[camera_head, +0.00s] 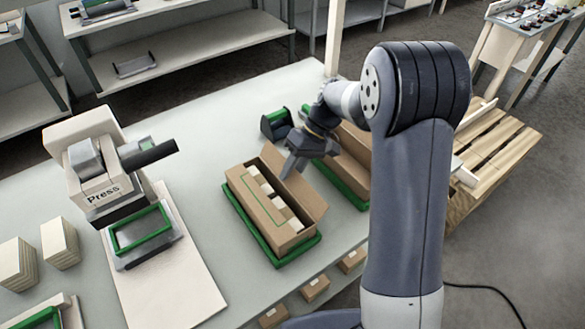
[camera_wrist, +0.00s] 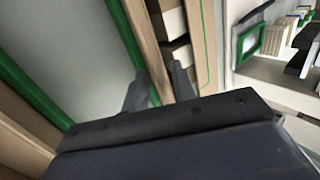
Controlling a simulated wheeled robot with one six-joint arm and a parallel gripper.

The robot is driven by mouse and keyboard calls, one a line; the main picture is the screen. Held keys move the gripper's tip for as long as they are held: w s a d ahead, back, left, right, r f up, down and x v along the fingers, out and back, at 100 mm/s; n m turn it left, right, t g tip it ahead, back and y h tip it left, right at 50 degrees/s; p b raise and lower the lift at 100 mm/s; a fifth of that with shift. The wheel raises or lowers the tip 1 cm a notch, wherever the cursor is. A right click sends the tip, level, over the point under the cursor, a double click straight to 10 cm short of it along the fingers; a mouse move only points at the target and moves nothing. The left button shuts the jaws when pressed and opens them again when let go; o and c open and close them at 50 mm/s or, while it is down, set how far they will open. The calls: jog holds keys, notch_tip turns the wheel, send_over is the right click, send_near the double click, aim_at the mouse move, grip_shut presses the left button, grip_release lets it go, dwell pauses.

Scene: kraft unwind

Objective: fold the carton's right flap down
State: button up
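The open brown carton (camera_head: 281,226) sits in a green-rimmed tray (camera_head: 294,257) on the pale table. Its right flap (camera_head: 302,189) stands up along the right side; in the wrist view it appears as a brown strip (camera_wrist: 143,32). Pale blocks (camera_head: 266,188) lie inside, also visible in the wrist view (camera_wrist: 172,22). The left side carries a thin green line. My gripper (camera_head: 291,167) is over the far part of the right flap. In the wrist view its fingers (camera_wrist: 159,88) are apart, with the brown strip running between or behind them; contact cannot be told.
A second brown carton (camera_head: 352,167) in a green tray stands close on the right. A small dark green-edged holder (camera_head: 276,125) is behind. A press (camera_head: 95,165) and a green frame (camera_head: 141,230) stand left. Clear table lies between press and carton.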

grip_shut()
